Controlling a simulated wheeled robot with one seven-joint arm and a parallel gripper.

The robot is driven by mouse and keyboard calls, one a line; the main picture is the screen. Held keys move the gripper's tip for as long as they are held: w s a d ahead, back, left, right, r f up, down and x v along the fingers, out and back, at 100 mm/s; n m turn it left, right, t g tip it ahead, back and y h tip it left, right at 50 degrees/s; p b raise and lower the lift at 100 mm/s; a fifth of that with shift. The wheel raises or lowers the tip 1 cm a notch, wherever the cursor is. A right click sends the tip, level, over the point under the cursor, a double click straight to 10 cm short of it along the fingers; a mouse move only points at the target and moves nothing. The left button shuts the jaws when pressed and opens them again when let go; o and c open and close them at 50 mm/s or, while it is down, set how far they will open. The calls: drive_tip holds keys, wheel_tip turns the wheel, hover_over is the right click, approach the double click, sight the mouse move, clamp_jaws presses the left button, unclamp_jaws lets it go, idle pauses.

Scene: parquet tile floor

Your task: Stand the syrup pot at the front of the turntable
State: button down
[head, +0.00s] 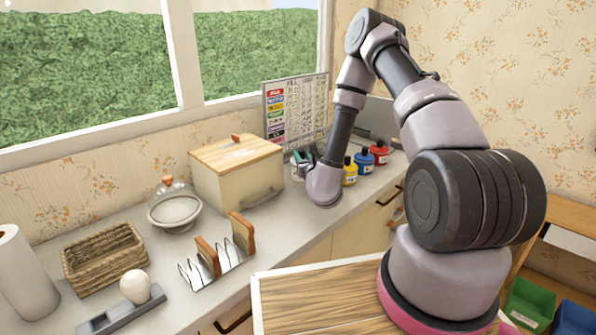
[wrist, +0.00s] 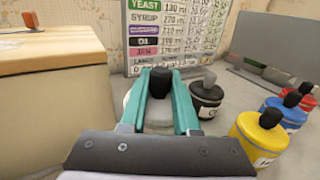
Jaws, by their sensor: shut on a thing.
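My gripper (wrist: 165,98) has its teal fingers shut on a pale pot (wrist: 158,118) with a black knob. The pot's lower part is hidden by the gripper, so I cannot tell whether it touches the counter. In the head view my gripper (head: 303,157) is at the back of the counter, right of the wooden bin. On the wall chart (wrist: 172,32) the SYRUP row is pale, like the held pot. A black pot (wrist: 206,97) stands just right of the fingers. I cannot make out a turntable in either view.
Yellow (head: 349,174), blue (head: 364,162) and red (head: 380,153) pots stand to the right. The lidded wooden bin (head: 236,172) is close on the left. A glass dome (head: 174,207), wicker basket (head: 104,261) and toast rack (head: 215,264) stand farther left.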

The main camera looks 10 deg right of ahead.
drive_tip(key=shift+f, duration=2.35)
drive_tip(key=shift+f, duration=0.1)
drive_tip(key=c, duration=0.6)
unclamp_jaws()
drive_tip(key=shift+c, duration=0.2)
